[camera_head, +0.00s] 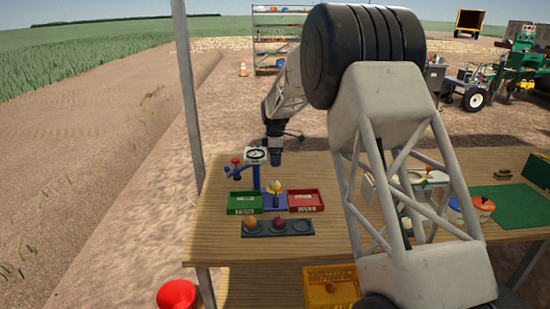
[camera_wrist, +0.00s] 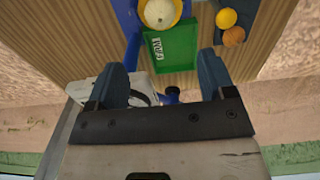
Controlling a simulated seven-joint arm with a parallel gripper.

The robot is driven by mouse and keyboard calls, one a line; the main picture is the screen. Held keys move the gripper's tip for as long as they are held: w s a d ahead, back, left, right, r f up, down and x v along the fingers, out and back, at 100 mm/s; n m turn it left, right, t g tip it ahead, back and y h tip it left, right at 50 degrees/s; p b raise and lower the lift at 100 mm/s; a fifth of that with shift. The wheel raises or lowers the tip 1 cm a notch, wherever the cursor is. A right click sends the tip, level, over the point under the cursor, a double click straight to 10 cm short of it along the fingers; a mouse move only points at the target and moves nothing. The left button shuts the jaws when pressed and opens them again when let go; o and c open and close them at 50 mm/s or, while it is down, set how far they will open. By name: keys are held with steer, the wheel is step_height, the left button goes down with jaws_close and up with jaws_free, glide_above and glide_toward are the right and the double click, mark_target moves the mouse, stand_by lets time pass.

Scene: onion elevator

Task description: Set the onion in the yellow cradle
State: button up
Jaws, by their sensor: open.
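The yellow cradle (camera_head: 274,189) stands on a blue base between the green and red trays. In the wrist view a pale round onion (camera_wrist: 159,12) lies inside the rim of the yellow cradle (camera_wrist: 177,13), cut by the top edge. My gripper (camera_head: 275,158) hangs above and behind the cradle in the head view. In the wrist view my gripper (camera_wrist: 162,62) has its two blue fingers wide apart with nothing held between them; the onion is apart from them. An orange-brown onion (camera_head: 249,224) and a red onion (camera_head: 279,224) sit in the dark slotted tray (camera_head: 260,233).
The green tray (camera_head: 244,202) and red tray (camera_head: 305,200) flank the cradle. A blue stand with a round dial (camera_head: 255,155) rises behind the green tray. A yellow crate (camera_head: 318,276) stands below the table's front edge.

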stand_by(0.4)
steer(key=s+d+r+m, duration=0.3)
steer(key=s+r, duration=0.2)
steer(key=s, duration=0.5)
steer(key=s+d+r+m+t, duration=0.1)
steer(key=s+d+r+m, duration=0.15)
steer(key=s+r, duration=0.5)
steer(key=s+d+r+m, duration=0.3)
steer(key=s, duration=0.8)
steer(key=s+d+f+m, duration=0.2)
steer(key=s+m, duration=0.3)
steer(key=s, duration=1.2)
steer(key=s+d+f+m+t, duration=0.1)
steer(key=s+m, duration=0.3)
steer(key=s, duration=1.4)
steer(key=shift+d+f+m+t, duration=0.35)
steer(key=shift+d+f, duration=0.1)
steer(key=shift+f, duration=0.15)
